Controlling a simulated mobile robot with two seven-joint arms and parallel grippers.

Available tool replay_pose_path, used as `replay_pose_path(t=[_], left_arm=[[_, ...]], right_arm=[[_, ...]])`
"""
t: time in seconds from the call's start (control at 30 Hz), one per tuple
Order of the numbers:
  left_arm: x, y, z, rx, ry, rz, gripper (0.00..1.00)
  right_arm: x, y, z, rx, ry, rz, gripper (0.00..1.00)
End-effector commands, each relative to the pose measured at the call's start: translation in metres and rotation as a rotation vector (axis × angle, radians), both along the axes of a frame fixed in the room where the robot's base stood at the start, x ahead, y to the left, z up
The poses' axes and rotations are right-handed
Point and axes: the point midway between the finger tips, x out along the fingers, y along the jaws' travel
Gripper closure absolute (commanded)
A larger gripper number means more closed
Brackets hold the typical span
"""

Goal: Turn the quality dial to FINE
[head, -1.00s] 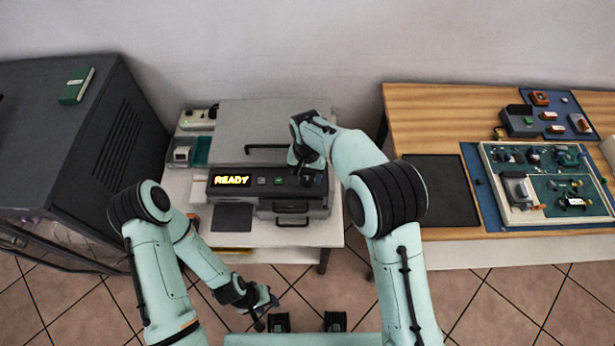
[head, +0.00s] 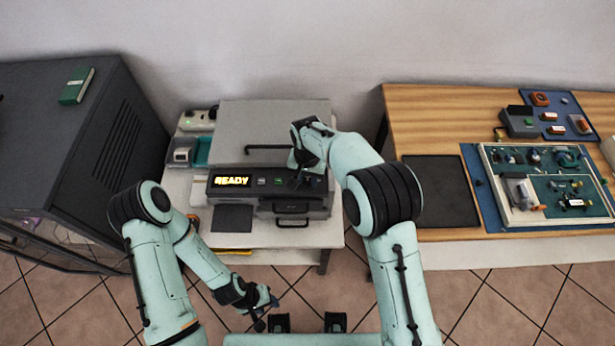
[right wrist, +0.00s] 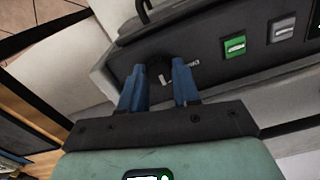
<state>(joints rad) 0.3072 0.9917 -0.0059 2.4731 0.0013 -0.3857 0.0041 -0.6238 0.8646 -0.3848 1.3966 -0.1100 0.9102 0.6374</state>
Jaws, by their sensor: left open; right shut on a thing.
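The printer (head: 274,118) stands on the white table, with a lit READY display (head: 232,181) on its front panel. In the right wrist view the dark quality dial (right wrist: 160,70) sits at the end of the panel, with a light pointer (right wrist: 193,64) beside it. My right gripper (right wrist: 160,75) has its two blue fingers on either side of the dial and is shut on it. In the head view my right gripper (head: 308,180) hides the dial. Any dial markings are too small to read. My left gripper (head: 268,308) is open and empty, low in front of the table.
A green button (right wrist: 234,47) and a grey button (right wrist: 281,28) lie along the panel near the dial. A wooden bench (head: 440,98) with circuit boards stands to the right. A dark cabinet (head: 60,130) stands at the left.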

Motion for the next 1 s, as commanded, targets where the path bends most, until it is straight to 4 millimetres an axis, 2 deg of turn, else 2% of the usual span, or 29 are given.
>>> replay_pose_path(t=[0.27, 1.0], left_arm=[[0.002, 0.0, 0.003, 0.0, -0.002, 0.0, 0.57], [0.013, 0.0, 0.019, 0.0, -0.015, 0.0, 0.57]], right_arm=[[0.0, 0.0, 0.001, -0.001, 0.0, -0.153, 0.99], [0.0, 0.0, 0.002, -0.001, -0.001, -0.813, 0.99]])
